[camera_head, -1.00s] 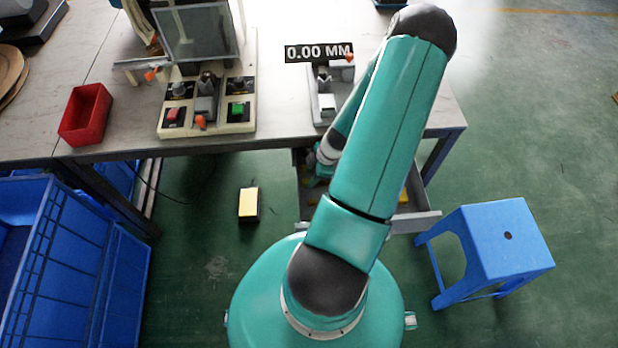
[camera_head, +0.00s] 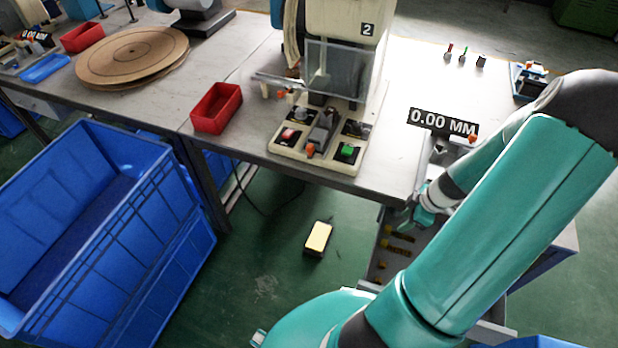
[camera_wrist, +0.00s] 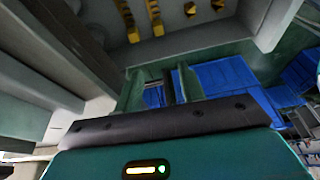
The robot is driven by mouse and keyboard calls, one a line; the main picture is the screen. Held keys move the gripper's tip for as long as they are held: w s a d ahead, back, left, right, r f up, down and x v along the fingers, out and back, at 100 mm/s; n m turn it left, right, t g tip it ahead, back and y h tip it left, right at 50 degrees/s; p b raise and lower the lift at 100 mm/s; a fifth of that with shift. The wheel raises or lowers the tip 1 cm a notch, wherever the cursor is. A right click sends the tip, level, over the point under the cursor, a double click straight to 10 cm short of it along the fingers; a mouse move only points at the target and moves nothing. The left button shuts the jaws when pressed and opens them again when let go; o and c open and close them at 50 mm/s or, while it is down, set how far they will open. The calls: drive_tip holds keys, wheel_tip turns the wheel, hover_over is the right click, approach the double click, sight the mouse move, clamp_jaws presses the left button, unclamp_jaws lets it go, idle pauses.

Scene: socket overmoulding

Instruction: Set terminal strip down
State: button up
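My gripper (camera_head: 420,208) hangs at the front edge of the bench, over an open grey drawer (camera_head: 460,238). In the wrist view, the fingers of my gripper (camera_wrist: 160,85) stand apart, with blue background showing between them. A thin dark piece (camera_wrist: 169,88) also shows there; I cannot tell whether it is held. Yellow-and-black strips (camera_wrist: 127,18) lie in the drawer beyond the fingers; small yellow pieces (camera_head: 395,246) show there in the head view. I cannot tell which of these is the terminal strip.
The bench holds a machine with red and green buttons (camera_head: 322,140), a red bin (camera_head: 216,107) and a gauge reading 0.00 MM (camera_head: 443,123). Large blue crates (camera_head: 100,215) stand on the left. A yellow-topped block (camera_head: 318,238) lies on open green floor.

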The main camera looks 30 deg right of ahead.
drive_tip(key=w+a+r+m+h, duration=0.2)
drive_tip(key=w+a+r, duration=0.3)
drive_tip(key=a+r, duration=0.45)
drive_tip(key=w+a+r+m+h, duration=0.1)
drive_tip(key=w+a+r, duration=0.4)
drive_tip(key=r, duration=0.7)
drive_tip(key=s+a+r+m+t, duration=0.1)
drive_tip(key=s+a+r, duration=0.3)
drive_tip(key=a, duration=0.5)
drive_tip(key=s+a+r+m+t, duration=0.1)
drive_tip(key=s+a+r+m, duration=0.3)
drive_tip(key=a+r, duration=0.5)
drive_tip(key=shift+r+t, duration=0.2)
drive_tip(key=shift+t, duration=0.2)
